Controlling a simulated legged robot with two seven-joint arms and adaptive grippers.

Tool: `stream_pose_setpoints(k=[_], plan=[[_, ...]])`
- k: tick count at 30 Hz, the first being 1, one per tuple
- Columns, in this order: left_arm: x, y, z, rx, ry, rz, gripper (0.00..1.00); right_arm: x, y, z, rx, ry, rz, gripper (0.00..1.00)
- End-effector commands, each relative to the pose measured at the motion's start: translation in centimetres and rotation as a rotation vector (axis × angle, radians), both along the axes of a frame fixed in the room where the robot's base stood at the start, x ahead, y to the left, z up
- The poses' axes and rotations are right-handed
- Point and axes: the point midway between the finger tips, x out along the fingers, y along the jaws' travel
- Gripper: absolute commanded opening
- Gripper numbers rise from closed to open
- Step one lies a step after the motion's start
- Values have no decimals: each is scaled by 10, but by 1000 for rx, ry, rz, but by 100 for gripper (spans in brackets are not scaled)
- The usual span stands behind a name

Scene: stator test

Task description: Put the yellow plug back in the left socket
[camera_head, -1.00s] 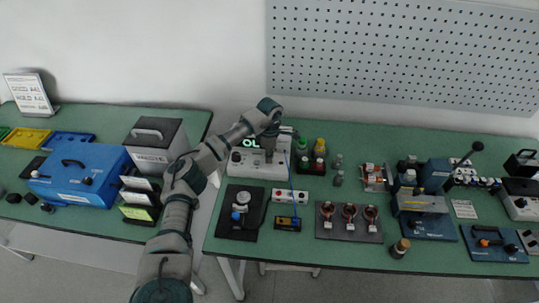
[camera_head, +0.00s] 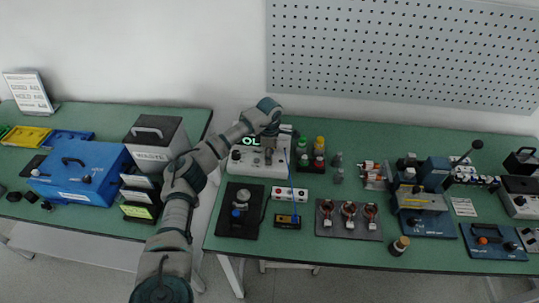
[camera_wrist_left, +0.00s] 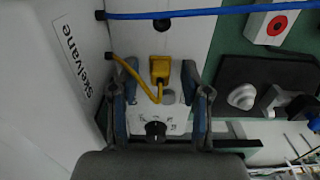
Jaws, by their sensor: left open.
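The yellow plug (camera_wrist_left: 160,69) shows in the left wrist view at the white instrument's face, with its yellow cable (camera_wrist_left: 133,72) looping beside and below it. I cannot tell whether it sits in a socket. A dark round socket (camera_wrist_left: 162,25) shows above it, with a blue cable crossing there. My left gripper (camera_wrist_left: 161,108) is open, one finger on each side of the plug's lower part and cable, not closed on them. In the head view my left gripper (camera_head: 268,154) is over the front of the white instrument (camera_head: 250,164); the plug is not clear there.
A dark knob (camera_wrist_left: 155,130) shows between the fingers. The blue cable (camera_head: 291,178) hangs down in front of the instrument. A black plate with a probe (camera_head: 240,212), a white button box (camera_head: 291,194) and bottles (camera_head: 319,153) stand close by.

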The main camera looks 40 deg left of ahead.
Motion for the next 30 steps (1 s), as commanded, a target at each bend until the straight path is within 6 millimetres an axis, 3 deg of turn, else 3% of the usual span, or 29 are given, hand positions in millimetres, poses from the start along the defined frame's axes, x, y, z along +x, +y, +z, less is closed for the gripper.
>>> stream_pose_setpoints(k=[5, 12, 18, 30], plan=[[1, 0, 20, -1, -4, 0, 47, 0, 0, 0, 0, 0, 0, 0], [2, 0, 75, 0, -5, 0, 47, 0, 0, 0, 0, 0, 0, 0], [2, 1, 107, -1, -2, -1, 47, 0, 0, 0, 0, 0, 0, 0], [1, 1, 118, -1, 0, 0, 47, 0, 0, 0, 0, 0, 0, 0]])
